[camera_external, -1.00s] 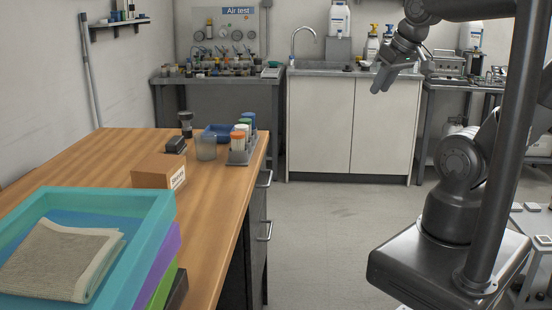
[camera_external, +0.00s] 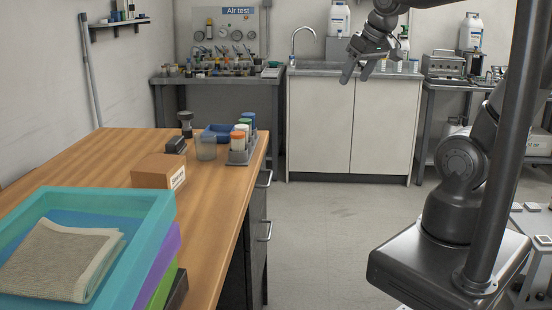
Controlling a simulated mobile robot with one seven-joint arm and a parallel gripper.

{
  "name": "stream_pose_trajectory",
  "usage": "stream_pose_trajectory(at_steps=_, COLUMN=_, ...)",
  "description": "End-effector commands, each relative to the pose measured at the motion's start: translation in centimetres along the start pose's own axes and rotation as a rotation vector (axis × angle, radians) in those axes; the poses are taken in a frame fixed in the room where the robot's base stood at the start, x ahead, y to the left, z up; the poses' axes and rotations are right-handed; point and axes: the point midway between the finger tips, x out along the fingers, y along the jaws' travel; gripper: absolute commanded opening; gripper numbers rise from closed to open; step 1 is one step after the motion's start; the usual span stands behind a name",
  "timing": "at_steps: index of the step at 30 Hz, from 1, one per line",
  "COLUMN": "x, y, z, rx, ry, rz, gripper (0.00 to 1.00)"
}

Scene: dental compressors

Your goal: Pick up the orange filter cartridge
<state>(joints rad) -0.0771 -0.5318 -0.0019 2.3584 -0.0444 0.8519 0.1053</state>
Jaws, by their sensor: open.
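The orange filter cartridge (camera_external: 238,141) stands upright at the near end of a grey rack (camera_external: 243,157), near the right edge of the wooden workbench. Other cartridges, with white, green and blue tops, stand behind it in the same rack. My gripper (camera_external: 354,76) is open and empty, high up in front of the sink cabinet. It is well to the right of the rack and above it in the picture, apart from everything. Its two dark fingers point down.
Stacked coloured crates (camera_external: 160,215) with a folded cloth fill the near left. The floor between bench and robot is clear.

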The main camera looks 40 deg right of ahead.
Motion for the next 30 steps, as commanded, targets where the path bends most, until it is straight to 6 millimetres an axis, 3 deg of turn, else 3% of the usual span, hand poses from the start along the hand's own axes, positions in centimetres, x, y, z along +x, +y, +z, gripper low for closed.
stream_pose_trajectory(at_steps=6, x=3.5, y=-2.8, z=-6.1, rx=-0.001, ry=-0.027, rz=0.0, gripper=0.62)
stream_pose_trajectory(at_steps=15, x=10.2, y=-8.1, z=-12.9, rx=-0.003, ry=-0.053, rz=0.001, gripper=0.62)
stream_pose_trajectory(at_steps=24, x=17.9, y=-14.2, z=-16.9, rx=-0.009, ry=-0.07, rz=0.002, gripper=0.62)
stream_pose_trajectory(at_steps=30, x=20.3, y=-16.2, z=-17.7, rx=-0.01, ry=-0.073, rz=0.002, gripper=0.62)
